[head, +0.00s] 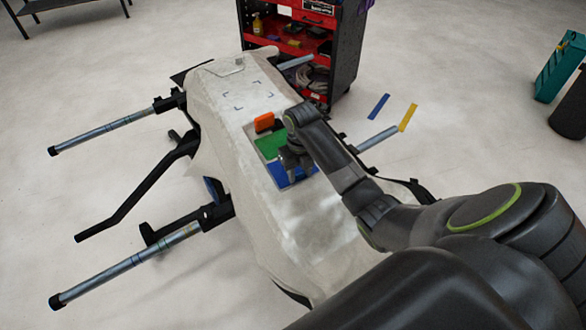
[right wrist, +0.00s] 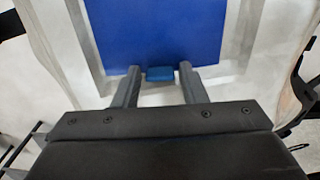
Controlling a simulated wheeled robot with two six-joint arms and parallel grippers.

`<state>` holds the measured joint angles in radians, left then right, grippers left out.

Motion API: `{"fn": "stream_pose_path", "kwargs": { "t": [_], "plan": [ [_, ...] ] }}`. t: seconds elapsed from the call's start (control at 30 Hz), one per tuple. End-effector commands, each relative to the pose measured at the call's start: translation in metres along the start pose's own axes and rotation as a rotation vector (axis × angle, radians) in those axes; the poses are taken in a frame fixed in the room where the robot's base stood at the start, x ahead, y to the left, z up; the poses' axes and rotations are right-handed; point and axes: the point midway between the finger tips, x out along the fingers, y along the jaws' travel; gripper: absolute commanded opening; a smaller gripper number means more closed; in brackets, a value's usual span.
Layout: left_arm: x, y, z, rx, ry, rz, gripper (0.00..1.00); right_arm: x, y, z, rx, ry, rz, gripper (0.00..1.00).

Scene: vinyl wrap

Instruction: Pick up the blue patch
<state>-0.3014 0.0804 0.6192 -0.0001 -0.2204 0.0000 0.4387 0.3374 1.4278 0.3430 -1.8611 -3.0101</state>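The blue patch (head: 279,177) lies on a grey-framed panel on the pale covered body, partly hidden by my right gripper in the head view. In the right wrist view the blue patch (right wrist: 155,30) fills the top middle, with a small blue tab (right wrist: 160,74) at its near edge. My right gripper (right wrist: 161,70) is open, its two fingers on either side of the tab with a small gap at each side. It also shows in the head view (head: 292,170), over the patch. My left gripper is not in view.
The pale covered body (head: 290,230) has metal bars (head: 120,130) sticking out. A red and black tool cart (head: 343,50) stands behind. Blue and yellow strips (head: 408,117) lie at right.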

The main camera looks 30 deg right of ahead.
Motion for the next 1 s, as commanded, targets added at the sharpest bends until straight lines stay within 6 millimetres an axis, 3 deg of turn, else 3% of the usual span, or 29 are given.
{"fn": "stream_pose_path", "kwargs": {
  "t": [0.13, 0.37, 0.77, 1.0],
  "plan": [
    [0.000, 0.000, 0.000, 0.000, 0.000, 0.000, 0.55, 0.000, 0.000, 0.000, 0.000, 0.000, 0.000, 0.36],
    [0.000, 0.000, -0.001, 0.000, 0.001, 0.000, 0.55, 0.000, 0.000, 0.000, 0.000, 0.000, 0.000, 0.05],
    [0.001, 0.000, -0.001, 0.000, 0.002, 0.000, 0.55, -0.009, 0.000, 0.001, -0.001, -0.004, 0.000, 0.05],
    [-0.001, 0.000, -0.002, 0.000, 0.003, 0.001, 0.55, -0.059, -0.001, 0.001, -0.002, -0.005, -0.001, 0.05]
  ]
}}
